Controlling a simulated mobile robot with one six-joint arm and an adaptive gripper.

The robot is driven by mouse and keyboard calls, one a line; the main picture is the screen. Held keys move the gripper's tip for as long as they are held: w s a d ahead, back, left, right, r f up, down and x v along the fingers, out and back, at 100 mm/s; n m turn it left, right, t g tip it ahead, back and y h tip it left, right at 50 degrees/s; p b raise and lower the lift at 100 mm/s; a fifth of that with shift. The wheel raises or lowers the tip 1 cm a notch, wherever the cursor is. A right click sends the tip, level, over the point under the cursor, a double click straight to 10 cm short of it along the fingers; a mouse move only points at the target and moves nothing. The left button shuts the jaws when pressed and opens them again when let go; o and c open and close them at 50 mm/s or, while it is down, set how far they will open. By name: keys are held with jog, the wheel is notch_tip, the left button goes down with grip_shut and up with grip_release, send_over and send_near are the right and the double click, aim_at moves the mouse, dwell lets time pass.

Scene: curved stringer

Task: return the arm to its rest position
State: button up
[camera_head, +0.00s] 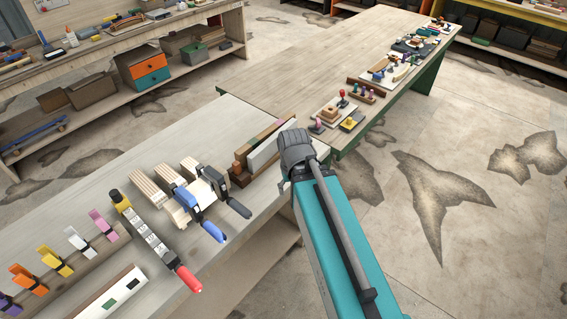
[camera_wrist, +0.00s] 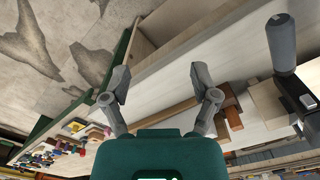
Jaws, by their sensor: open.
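My gripper (camera_wrist: 160,80) shows in the wrist view with its two grey fingers spread apart. Nothing is between the fingertips. Behind them lie the bench's pale edge and wooden strips, apart from the fingers as far as I can tell. In the head view my teal arm link rises from the lower right to a dark grey joint beside the near bench (camera_head: 105,190). The gripper itself cannot be made out there. On that bench, a blue-handled clamp (camera_head: 204,216) and a black-handled clamp (camera_head: 226,192) sit on pale wooden strips (camera_head: 148,188).
A bar clamp (camera_head: 150,240) with a red handle lies left of the strips. Coloured spring clamps (camera_head: 78,240) line the bench's left side. Wooden blocks (camera_head: 262,150) stand near my arm. A long table (camera_head: 330,70) holds small parts at its right edge. Open floor (camera_head: 470,200) lies right.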

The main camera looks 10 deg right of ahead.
notch_tip(320, 180, down, 2)
jog(key=shift+f+b, duration=0.1)
jog(key=shift+b, duration=0.9)
